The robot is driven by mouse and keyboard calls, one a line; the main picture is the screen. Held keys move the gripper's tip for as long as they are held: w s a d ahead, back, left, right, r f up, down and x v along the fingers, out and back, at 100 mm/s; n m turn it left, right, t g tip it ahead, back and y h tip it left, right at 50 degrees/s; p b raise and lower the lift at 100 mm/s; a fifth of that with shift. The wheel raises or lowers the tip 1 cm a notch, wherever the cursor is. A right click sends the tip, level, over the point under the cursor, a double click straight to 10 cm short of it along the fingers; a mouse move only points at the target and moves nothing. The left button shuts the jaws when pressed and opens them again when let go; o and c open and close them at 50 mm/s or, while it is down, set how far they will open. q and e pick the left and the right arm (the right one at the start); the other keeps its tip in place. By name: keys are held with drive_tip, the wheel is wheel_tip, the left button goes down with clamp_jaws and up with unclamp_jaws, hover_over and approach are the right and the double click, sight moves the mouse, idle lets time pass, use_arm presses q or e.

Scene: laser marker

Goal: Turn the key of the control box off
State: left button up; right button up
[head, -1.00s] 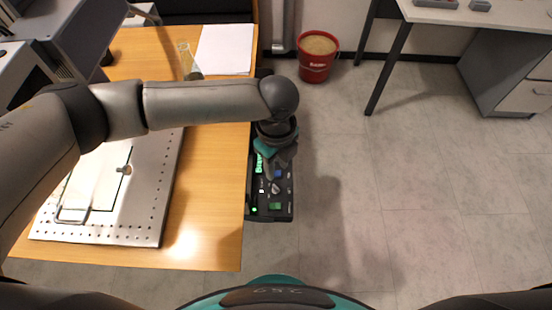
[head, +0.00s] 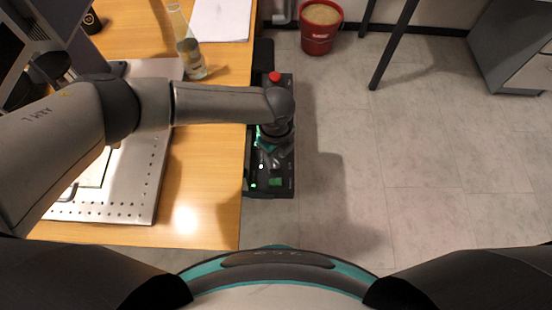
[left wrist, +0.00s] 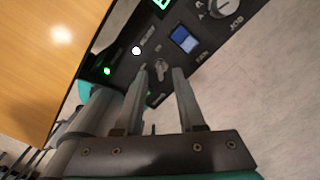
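The black control box (head: 284,188) hangs at the right edge of the wooden table. In the left wrist view the box (left wrist: 121,62) shows a blue button (left wrist: 185,39), a dial (left wrist: 222,7) and a small metal key (left wrist: 160,70). My left gripper (left wrist: 162,70) is open, its two fingertips apart with the key showing between them; contact cannot be told. In the head view my left gripper (head: 270,156) covers the middle of the box. My right gripper is not in view.
The wooden table (head: 205,180) carries a perforated metal plate (head: 147,190), a glass bottle (head: 190,58) and paper (head: 222,18). A red bucket (head: 319,35) stands on the floor behind the box. The floor to the right is clear, with a desk leg (head: 392,45) farther back.

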use_arm(q)
drive_tip(key=shift+f, duration=0.7)
clamp_jaws()
